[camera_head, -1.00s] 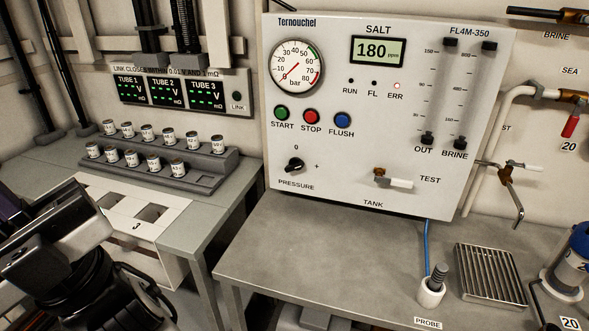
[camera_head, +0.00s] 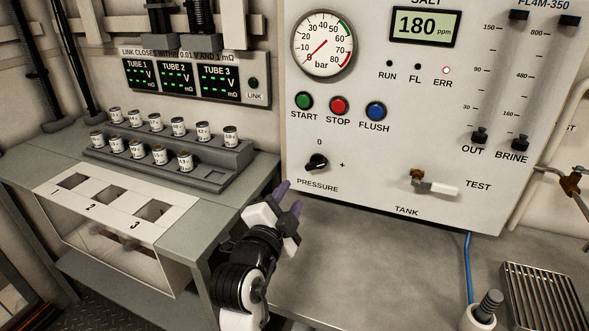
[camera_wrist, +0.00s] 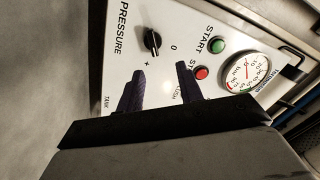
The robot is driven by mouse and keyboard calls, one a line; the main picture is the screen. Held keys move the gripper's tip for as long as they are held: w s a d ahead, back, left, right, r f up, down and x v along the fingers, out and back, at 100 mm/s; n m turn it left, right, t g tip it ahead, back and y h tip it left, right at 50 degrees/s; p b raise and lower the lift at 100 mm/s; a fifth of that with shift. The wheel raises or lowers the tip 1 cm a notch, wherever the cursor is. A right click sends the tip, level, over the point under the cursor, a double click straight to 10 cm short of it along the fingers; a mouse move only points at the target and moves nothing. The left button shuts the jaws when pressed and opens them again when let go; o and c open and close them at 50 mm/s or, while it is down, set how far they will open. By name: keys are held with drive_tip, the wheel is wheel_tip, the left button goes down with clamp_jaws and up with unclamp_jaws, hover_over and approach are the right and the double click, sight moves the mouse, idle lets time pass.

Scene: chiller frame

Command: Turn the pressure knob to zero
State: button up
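The black pressure knob (camera_head: 316,162) sits low on the left of the white panel, between the marks "0" above it and "+" at its right. Its white pointer line aims up and to the right, between the two marks. The knob also shows in the wrist view (camera_wrist: 152,41), beyond the fingertips. My gripper (camera_head: 289,198) is below and left of the knob, in front of the panel's lower edge and apart from it. Its two purple fingers (camera_wrist: 160,85) are spread with nothing between them. The pressure gauge (camera_head: 324,45) has its red needle near the low end.
START (camera_head: 304,101), STOP (camera_head: 338,106) and FLUSH (camera_head: 376,111) buttons sit above the knob. A tank valve handle (camera_head: 434,184) sticks out to the right. A rack of small cans (camera_head: 205,165) stands at left.

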sight(316, 167)
drive_tip(key=shift+h, duration=0.3)
drive_tip(key=p+x, duration=0.1)
drive_tip(key=x, duration=0.3)
drive_tip(key=p+x, duration=0.1)
drive_tip(key=x, duration=0.4)
drive_tip(key=f+p+x, duration=0.1)
drive_tip(key=p+x, duration=0.1)
drive_tip(key=x, duration=0.3)
drive_tip(key=shift+s+d+f, duration=0.15)
drive_tip(key=shift+d, duration=0.25)
clamp_jaws()
